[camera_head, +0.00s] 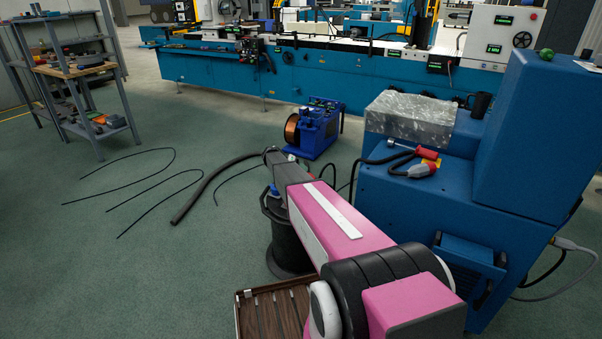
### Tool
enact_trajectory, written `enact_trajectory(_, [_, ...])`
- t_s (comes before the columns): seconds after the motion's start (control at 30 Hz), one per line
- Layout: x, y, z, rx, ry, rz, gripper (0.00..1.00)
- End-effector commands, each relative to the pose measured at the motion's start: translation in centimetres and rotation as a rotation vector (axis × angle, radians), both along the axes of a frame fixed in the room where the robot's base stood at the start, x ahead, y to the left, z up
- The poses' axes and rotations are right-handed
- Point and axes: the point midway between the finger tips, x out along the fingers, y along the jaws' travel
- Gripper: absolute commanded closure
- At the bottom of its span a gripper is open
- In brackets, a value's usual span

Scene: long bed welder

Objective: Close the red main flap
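I cannot make out a red main flap in the head view. My pink and white arm (340,222) reaches from the lower right up to the middle. Its dark far end is near the blue wire-feed unit (320,128) with a copper spool. The fingers of my gripper cannot be made out, nor whether it holds anything.
A black bucket (284,258) stands left of my arm, above a brown slatted crate (239,319). A thick hose (205,188) and thin cables lie on the green floor. A shelf (78,72) stands at the upper left; a long blue machine (210,68) spans the back. The left floor is mostly free.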

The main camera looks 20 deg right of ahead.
Motion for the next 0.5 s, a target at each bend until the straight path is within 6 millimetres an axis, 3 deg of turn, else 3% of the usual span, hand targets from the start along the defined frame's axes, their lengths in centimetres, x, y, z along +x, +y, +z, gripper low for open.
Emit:
enact_trajectory(0.17, [0.4,1.1,0.7,0.000,0.000,0.001,0.62])
enact_trajectory(0.5, [2.2,6.2,3.7,0.000,0.000,0.001,0.62])
